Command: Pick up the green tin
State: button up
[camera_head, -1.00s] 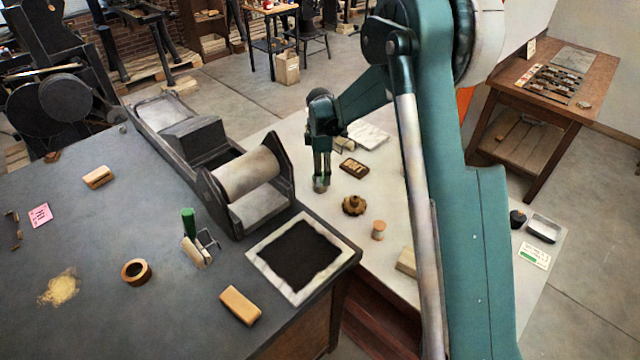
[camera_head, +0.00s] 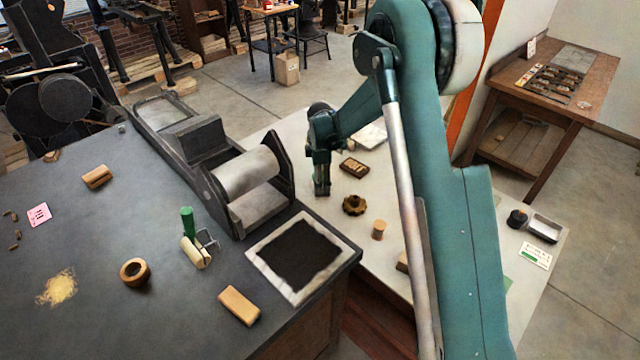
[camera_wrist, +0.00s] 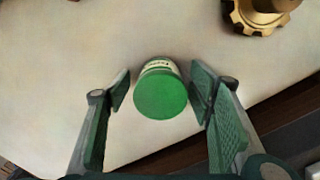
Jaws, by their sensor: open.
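The green tin (camera_wrist: 160,96) shows in the wrist view with its round green lid toward the camera and a pale printed label on its side. My gripper (camera_wrist: 162,88) is open, with one finger on each side of the tin. A narrow gap shows at the left finger; the right finger is very close, and I cannot tell whether it touches. In the head view my gripper (camera_head: 322,190) points down over the pale table beside the roller press. I cannot make out the tin there.
A brass gear-like knob (camera_head: 354,205) stands right of my gripper and also shows in the wrist view (camera_wrist: 262,14). A wooden type block (camera_head: 354,167) and a cork-coloured spool (camera_head: 379,229) are nearby. The roller press (camera_head: 250,180) stands close on the left. The table edge is near.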

jog(key=shift+f, duration=0.15)
dwell(0.4)
jog(key=c, duration=1.1)
jog(key=shift+r+p, duration=0.55)
jog(key=shift+r, duration=4.5)
